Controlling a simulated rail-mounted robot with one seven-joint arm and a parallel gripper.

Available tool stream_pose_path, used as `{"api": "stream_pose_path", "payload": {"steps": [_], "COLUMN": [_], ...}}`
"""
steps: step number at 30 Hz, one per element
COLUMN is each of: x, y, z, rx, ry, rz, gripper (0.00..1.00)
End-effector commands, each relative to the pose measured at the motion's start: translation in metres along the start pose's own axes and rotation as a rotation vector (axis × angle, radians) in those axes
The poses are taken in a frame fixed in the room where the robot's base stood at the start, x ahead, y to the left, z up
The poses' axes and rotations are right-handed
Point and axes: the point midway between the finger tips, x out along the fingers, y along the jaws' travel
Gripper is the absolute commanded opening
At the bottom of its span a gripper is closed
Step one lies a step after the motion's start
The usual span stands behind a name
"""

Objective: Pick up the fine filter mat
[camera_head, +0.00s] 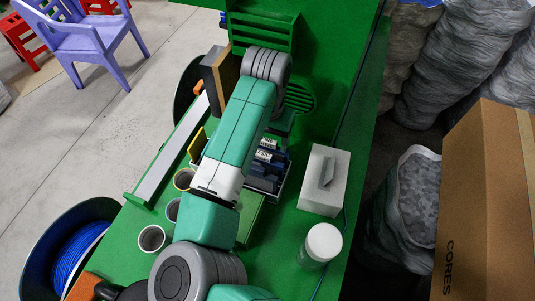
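I cannot single out the fine filter mat for certain. A dark-framed tan panel (220,76) stands upright on the green bench, left of my arm's far joint. Dark blue items with small white labels (264,156) sit close together in a light-edged tray (264,186), just right of my arm; the label text is too small to read. My arm reaches from the bottom over the bench, and its far end bends down behind the teal link near these items. The gripper fingers are hidden, so I cannot see whether they hold anything.
A white box (324,180) with a grey slot and a white-lidded jar (321,244) stand to the right. Several cups, one a grey-rimmed cup (151,239), line the left. A long grey-topped rail (170,150) edges the bench. A cardboard box (490,210) stands far right.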

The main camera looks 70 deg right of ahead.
Motion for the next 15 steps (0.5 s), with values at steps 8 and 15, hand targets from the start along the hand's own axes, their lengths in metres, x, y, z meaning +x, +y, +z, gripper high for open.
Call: {"api": "stream_pose_path", "payload": {"steps": [8, 15], "x": [-0.0002, -0.0034], "y": [-0.0001, -0.0002], "z": [0.0, -0.0002], "rx": [0.0, 0.0], "ry": [0.0, 0.001], "rz": [0.0, 0.0], "gripper": [0.12, 0.11]}}
